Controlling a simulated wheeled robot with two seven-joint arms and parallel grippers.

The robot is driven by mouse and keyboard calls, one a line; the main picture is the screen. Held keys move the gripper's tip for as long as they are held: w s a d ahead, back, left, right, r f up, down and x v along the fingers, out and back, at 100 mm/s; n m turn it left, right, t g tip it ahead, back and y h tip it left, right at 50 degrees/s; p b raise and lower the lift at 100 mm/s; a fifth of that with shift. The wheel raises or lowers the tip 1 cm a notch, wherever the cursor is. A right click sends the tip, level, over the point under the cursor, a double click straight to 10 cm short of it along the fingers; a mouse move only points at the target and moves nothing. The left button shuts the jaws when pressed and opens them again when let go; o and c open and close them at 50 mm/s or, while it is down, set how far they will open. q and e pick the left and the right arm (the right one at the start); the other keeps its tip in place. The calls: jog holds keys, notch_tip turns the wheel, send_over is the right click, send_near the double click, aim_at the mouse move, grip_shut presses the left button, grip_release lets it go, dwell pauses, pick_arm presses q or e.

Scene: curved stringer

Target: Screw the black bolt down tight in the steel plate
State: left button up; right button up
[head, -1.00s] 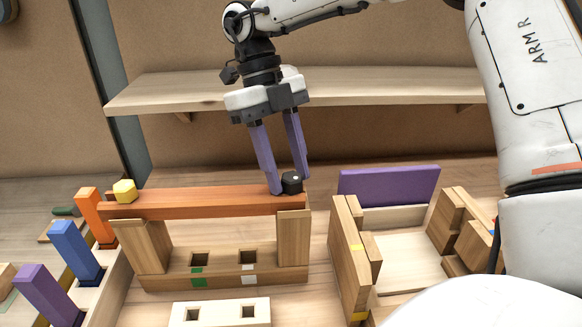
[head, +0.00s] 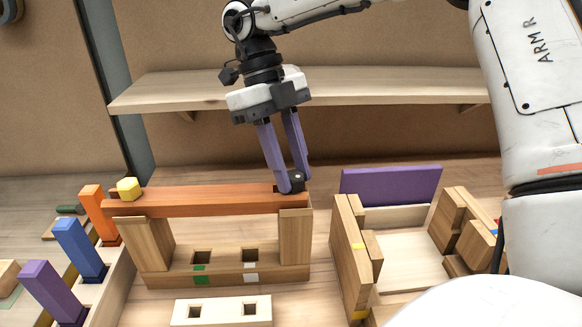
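The black bolt (head: 297,180) has its dark head on top of the right end of a reddish-orange beam (head: 205,201). Its shank is hidden. My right gripper (head: 294,182) comes down from above with two purple fingers, one on each side of the bolt head. The fingers are close together and appear shut on it. The near finger partly covers the head. No plate that is clearly steel shows. The beam lies across two wooden uprights. My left gripper is not in view.
A yellow hexagonal piece (head: 129,189) sits on the beam's left end. Orange, blue (head: 80,249) and purple blocks stand at left. A slotted pale block (head: 222,310) lies in front. A wooden fixture with a purple panel (head: 391,189) stands right. A shelf (head: 330,88) runs behind.

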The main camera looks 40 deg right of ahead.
jog(key=shift+r, duration=0.1)
jog(key=shift+c, duration=0.2)
jog(key=shift+o, duration=0.2)
jog(key=m+y, duration=0.1)
jog(key=m, duration=0.2)
jog(key=shift+w+d, duration=0.1)
jog(key=shift+d, duration=0.05)
jog(key=m+y, duration=0.1)
jog(key=m, duration=0.1)
jog(key=m+t+y, duration=0.1)
jog(key=m, duration=0.2)
jog(key=shift+d+b, duration=0.1)
jog(key=shift+b, duration=0.25)
jog(key=o, duration=1.1)
jog(key=v, duration=1.1)
jog(key=shift+r, duration=0.4)
jog(key=shift+d, duration=0.1)
